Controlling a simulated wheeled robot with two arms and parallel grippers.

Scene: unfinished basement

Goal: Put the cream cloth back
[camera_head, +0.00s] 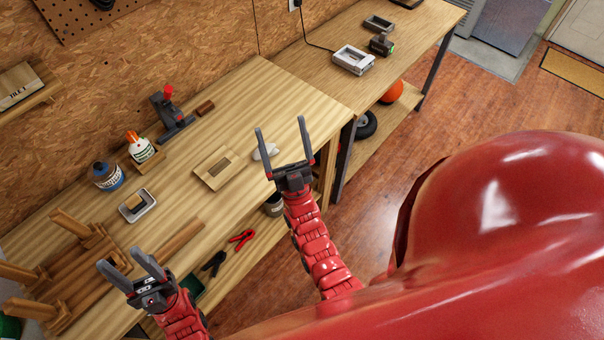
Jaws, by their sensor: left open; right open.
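A small crumpled whitish piece (266,151), which looks like the cream cloth, lies on the workbench (245,100) near its front edge. It shows just left of and behind my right gripper (280,126), partly behind a finger. The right gripper is open, with its fingers spread, and holds nothing that I can see. My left gripper (125,262) is open and empty at the lower left, beside an upturned wooden stool. A flat wooden plate with a rectangular slot (228,161) lies left of the whitish piece.
A grey tray with a yellowish block (148,208), a blue bottle (107,176) and a white spray bottle (141,150) stand left on the bench. A clamp-like tool (170,112) is at the back. Upturned stool legs (72,224) crowd the left. A second bench (320,55) adjoins right.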

